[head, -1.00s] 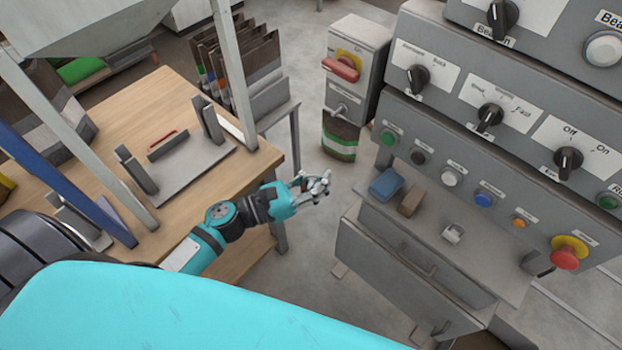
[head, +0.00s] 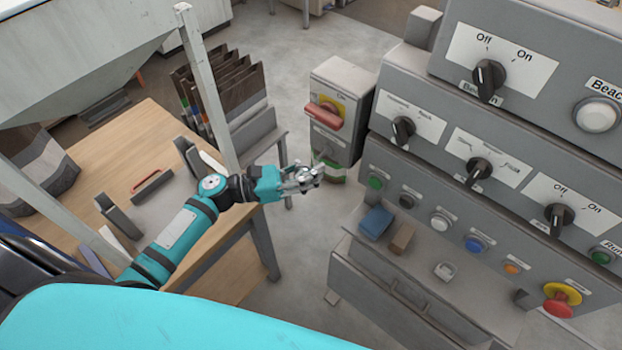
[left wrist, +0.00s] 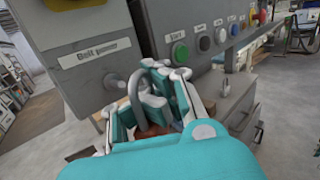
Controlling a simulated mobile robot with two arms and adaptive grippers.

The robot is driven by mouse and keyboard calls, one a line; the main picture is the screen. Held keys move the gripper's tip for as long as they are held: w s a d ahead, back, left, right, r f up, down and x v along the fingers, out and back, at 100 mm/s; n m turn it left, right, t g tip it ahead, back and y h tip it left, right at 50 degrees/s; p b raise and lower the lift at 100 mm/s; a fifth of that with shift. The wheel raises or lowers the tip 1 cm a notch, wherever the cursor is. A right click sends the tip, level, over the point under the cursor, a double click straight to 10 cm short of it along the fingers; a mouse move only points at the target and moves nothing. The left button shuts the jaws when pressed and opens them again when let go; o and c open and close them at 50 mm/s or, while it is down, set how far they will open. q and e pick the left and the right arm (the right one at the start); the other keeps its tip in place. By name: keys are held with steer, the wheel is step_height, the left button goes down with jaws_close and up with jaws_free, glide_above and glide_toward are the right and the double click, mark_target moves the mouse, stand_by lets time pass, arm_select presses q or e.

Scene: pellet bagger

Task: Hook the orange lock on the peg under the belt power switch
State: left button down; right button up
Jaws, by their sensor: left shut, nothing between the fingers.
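The belt power switch, a red handle (head: 323,115) on a yellow plate, is on the grey box at the centre of the head view. In the left wrist view the "Belt power" box (left wrist: 88,28) is close by, with a round grey peg (left wrist: 112,79) under its label. My left gripper (head: 308,176) is shut just below and in front of this box. A grey shackle (left wrist: 134,88) rises beside the fingers, with an orange-brown patch of the lock (left wrist: 150,128) low among them. Most of the lock is hidden; I cannot tell whether the shackle is around the peg.
The grey control panel (head: 445,215) with knobs and buttons stands to the right. A ledge below it holds a blue block (head: 376,222) and a brown block (head: 402,238). A wooden table (head: 215,262) is at left. Open floor lies between table and panel.

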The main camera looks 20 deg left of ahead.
mark_target(341, 158)
arm_select(q)
steer(key=shift+w+d+f+b, duration=0.1)
steer(key=shift+w+d+b, duration=0.2)
steer(key=shift+w, duration=0.35)
steer(key=shift+w+d+f+b, duration=0.15)
steer(key=shift+w+b, duration=0.1)
steer(key=shift+w, duration=0.35)
steer(key=shift+w+d+b, duration=0.25)
steer(key=shift+w+b, duration=0.05)
steer(key=shift+w, duration=0.35)
steer(key=shift+w+d, duration=0.1)
steer(key=shift+w, duration=0.35)
steer(key=shift+w+d+f+b, duration=0.1)
steer(key=shift+w+b, duration=0.2)
steer(key=shift+b, duration=0.25)
arm_select(e)
steer(key=f, duration=0.3)
steer(key=shift+a, duration=0.4)
steer(key=shift+s, duration=0.1)
arm_select(q)
steer(key=shift+w, duration=0.15)
arm_select(e)
steer(key=shift+d, duration=0.3)
arm_select(q)
steer(key=shift+w, duration=0.1)
